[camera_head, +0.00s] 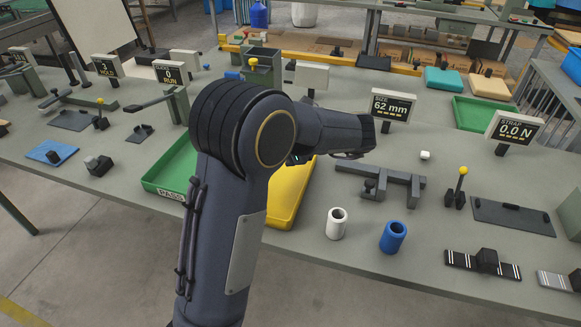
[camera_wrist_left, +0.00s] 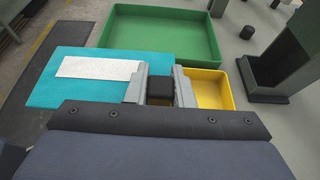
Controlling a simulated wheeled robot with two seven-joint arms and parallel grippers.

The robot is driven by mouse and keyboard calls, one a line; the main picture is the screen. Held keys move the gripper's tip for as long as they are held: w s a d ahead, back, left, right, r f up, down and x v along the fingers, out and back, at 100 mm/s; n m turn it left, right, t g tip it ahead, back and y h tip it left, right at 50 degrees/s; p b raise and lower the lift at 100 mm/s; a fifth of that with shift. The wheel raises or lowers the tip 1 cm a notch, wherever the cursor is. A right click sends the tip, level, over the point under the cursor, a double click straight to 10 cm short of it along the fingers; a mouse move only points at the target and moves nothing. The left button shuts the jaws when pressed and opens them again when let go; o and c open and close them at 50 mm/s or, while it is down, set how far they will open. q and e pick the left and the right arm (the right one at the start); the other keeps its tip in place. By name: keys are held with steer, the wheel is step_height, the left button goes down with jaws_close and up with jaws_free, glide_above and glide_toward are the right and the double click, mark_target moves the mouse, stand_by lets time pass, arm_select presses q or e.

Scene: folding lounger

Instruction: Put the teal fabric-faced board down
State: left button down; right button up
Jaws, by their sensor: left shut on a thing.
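In the left wrist view, the teal board (camera_wrist_left: 85,65) lies flat across the left side, with a pale strip on its face. My left gripper (camera_wrist_left: 160,88) is at its right part, with a black block between the two grey fingers. The jaws are closed on it. The board overlaps the near edge of the green tray (camera_wrist_left: 209,45) in this view; I cannot tell whether it touches anything below. In the head view, my left arm hides the gripper and held board. My right gripper is not in view.
A green tray marked PASS (camera_head: 165,180) and a yellow tray (camera_head: 288,195) sit near the table's front edge, partly behind my arm. A white cup (camera_head: 336,224), a blue cup (camera_head: 393,238) and a grey fixture (camera_head: 385,185) stand to the right. A teal block (camera_head: 443,80) lies farther back.

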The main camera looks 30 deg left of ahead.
arm_select(q)
glide_above(291, 179)
step_height(291, 179, down, 6)
steer(key=shift+w+a+f, duration=0.1)
step_height(291, 179, down, 3)
steer(key=shift+w+p, duration=0.1)
steer(key=shift+p, duration=0.25)
steer(key=shift+f+b, duration=0.4)
steer(key=shift+b, duration=0.1)
steer(key=c, duration=1.6)
jaws_free()
steer(key=o, duration=0.3)
steer(key=shift+f, duration=0.1)
steer(key=shift+o, duration=0.2)
